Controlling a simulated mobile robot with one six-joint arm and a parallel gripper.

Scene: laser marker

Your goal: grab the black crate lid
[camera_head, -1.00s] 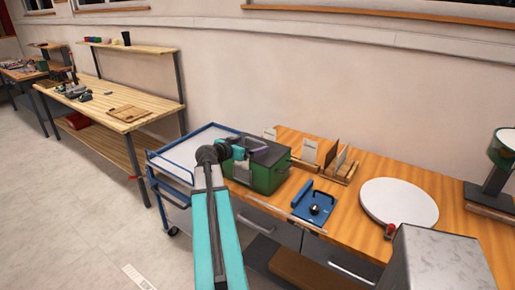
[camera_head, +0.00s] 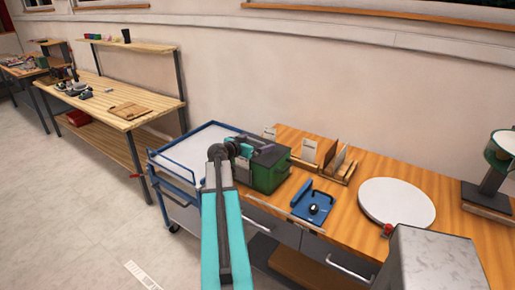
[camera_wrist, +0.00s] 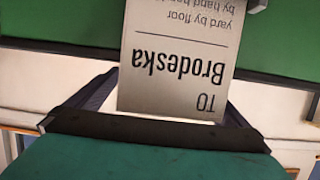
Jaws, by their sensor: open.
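The green crate (camera_head: 268,176) stands at the left end of the wooden bench, with the black crate lid (camera_head: 268,154) on its top. My gripper (camera_head: 244,149) is at the lid's left side in the head view, partly covering the crate; contact cannot be told there. In the wrist view my gripper (camera_wrist: 168,92) has its two dark fingers spread apart. A grey label reading "TO Brodeska" (camera_wrist: 175,65) shows upside down between them, in front of a green surface (camera_wrist: 60,25) with a dark edge. Nothing is seen clamped between the fingers.
A blue cart (camera_head: 205,145) stands left of the bench. Right of the crate are a blue fixture (camera_head: 312,207), a wooden rack with upright plates (camera_head: 340,165), and a white round disc (camera_head: 397,203). A grey box-like block (camera_head: 430,262) fills the lower right.

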